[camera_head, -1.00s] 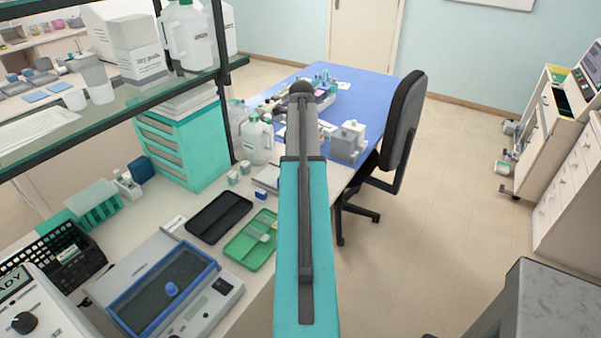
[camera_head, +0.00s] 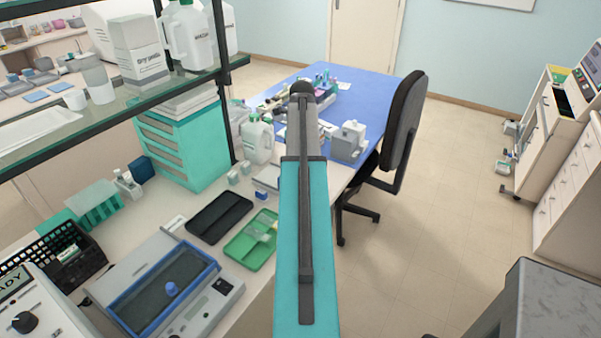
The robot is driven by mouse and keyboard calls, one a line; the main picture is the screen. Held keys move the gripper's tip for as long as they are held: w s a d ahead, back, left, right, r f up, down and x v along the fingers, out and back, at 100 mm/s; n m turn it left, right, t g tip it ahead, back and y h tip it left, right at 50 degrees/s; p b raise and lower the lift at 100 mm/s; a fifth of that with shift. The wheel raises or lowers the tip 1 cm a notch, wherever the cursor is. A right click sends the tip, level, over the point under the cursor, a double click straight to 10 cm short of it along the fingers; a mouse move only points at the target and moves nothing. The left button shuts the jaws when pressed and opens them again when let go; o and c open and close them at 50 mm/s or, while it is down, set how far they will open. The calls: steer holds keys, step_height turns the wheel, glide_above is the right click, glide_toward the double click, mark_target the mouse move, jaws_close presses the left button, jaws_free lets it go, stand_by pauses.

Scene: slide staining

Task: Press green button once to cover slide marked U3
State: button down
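I cannot make out a green button, and no marking U3 is readable. A grey device with a blue-framed lid (camera_head: 138,267) sits on the left bench; its front panel (camera_head: 203,313) has small controls too small to tell apart. A green tray (camera_head: 240,253) behind it holds small pale items that I cannot identify. My teal arm reaches forward through the middle of the view. My gripper does not show, so its fingers and anything in them are hidden.
A black tray (camera_head: 219,217) lies beside the green one. A white jug (camera_head: 257,141) and a teal drawer unit (camera_head: 181,147) stand farther back. A glass shelf (camera_head: 130,95) overhangs the left bench. A black chair (camera_head: 404,122) stands by the blue table (camera_head: 364,88).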

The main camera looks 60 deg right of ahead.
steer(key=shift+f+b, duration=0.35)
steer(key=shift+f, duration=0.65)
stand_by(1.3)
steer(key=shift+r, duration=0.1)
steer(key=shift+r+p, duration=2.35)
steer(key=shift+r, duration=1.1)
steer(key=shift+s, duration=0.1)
